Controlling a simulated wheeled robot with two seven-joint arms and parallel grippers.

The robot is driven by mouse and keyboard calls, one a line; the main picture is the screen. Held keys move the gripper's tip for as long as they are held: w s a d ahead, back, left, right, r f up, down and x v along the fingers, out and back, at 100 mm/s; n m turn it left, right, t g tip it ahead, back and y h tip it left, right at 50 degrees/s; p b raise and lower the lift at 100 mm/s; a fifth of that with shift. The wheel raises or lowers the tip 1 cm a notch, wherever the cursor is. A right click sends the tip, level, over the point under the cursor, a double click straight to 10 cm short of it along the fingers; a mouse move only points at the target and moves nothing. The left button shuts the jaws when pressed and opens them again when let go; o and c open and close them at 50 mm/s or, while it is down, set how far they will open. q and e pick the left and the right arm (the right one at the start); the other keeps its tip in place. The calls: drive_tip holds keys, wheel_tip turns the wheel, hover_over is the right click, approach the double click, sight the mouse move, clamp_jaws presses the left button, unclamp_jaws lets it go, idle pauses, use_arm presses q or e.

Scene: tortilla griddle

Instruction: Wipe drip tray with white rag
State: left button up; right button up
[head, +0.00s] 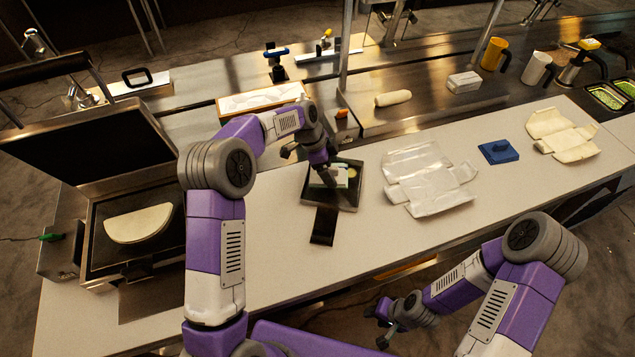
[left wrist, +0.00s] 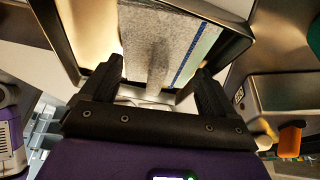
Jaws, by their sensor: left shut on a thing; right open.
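The drip tray (head: 349,197) is a dark, shallow tray on the white counter, near the middle of the head view. A white rag (head: 328,180) with a greenish edge lies inside it. My left gripper (head: 326,172) reaches down into the tray and is shut on the rag. In the left wrist view the rag (left wrist: 160,50) looks grey-white with a blue stripe between my fingers (left wrist: 155,85), and the tray's walls (left wrist: 222,42) stand around it. My right gripper (head: 384,325) is open and empty, low in front of the counter. The tray floor under the rag is hidden.
A dark flat piece (head: 323,226) extends from the tray's front side. An open griddle (head: 95,235) with a folded tortilla (head: 139,224) stands at left.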

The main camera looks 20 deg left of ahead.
sight(346, 175)
use_arm(q)
drive_tip(key=shift+a, duration=0.45)
drive_tip(key=shift+d+f, duration=0.1)
drive_tip(key=shift+d, duration=2.3)
drive_tip(key=shift+a, duration=2.35)
drive_tip(key=o, duration=0.8)
